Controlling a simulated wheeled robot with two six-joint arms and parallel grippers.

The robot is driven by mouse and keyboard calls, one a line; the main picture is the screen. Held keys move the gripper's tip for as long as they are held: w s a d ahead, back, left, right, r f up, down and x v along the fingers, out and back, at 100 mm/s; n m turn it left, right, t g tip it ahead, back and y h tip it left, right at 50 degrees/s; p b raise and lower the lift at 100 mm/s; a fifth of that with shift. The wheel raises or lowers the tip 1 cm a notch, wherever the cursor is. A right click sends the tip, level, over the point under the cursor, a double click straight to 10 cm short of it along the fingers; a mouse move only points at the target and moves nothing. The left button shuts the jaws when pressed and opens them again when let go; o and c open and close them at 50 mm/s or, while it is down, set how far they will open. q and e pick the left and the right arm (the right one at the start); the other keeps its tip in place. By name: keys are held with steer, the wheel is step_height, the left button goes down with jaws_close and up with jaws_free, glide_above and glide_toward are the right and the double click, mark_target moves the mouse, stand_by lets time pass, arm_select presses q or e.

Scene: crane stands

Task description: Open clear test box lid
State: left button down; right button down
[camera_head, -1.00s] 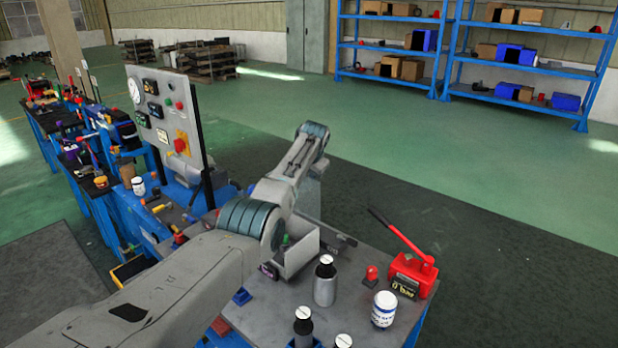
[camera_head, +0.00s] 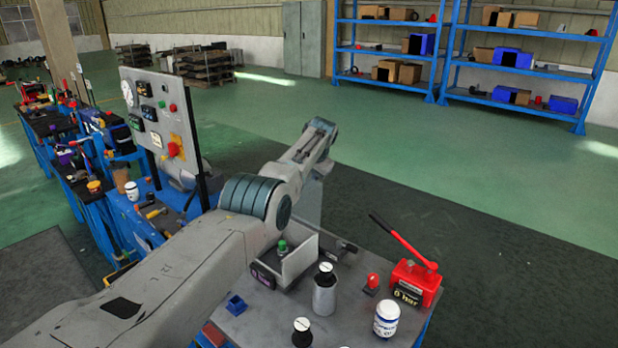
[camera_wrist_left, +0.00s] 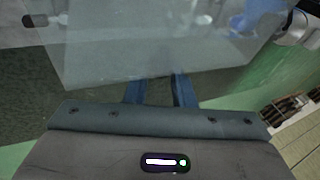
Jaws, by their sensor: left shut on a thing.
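The clear lid (camera_wrist_left: 150,45) is a see-through panel filling the upper part of the left wrist view. My left gripper (camera_wrist_left: 157,85) is shut on its near edge with two blue fingers. In the head view, my left arm crosses from the lower left, and its fingertips are hidden behind the wrist. A faint see-through panel (camera_head: 309,200) hangs below the wrist there, upright above the bench. A small grey open-topped box (camera_head: 299,262) with a green knob stands below it, partly hidden by my arm. My right gripper is not in view.
The bench (camera_head: 262,318) carries a metal bottle (camera_head: 324,294), a white jar (camera_head: 386,318), a red hand pump (camera_head: 415,283) with a raised lever and a small blue block (camera_head: 236,305). An upright control panel (camera_head: 160,118) stands left of my arm. The floor beyond is open.

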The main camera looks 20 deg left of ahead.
arm_select(q)
steer(key=c, duration=1.2)
jaws_free()
steer(key=shift+s+f, duration=0.2)
steer(key=shift+f, duration=0.15)
steer(key=shift+w, duration=0.1)
steer(key=shift+r, duration=0.15)
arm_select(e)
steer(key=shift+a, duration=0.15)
arm_select(q)
steer(key=shift+r, duration=0.35)
steer(key=v, duration=1)
steer(key=shift+b, duration=0.45)
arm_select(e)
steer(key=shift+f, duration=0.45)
arm_select(q)
steer(key=shift+d+f, duration=0.1)
steer(key=shift+d, duration=0.05)
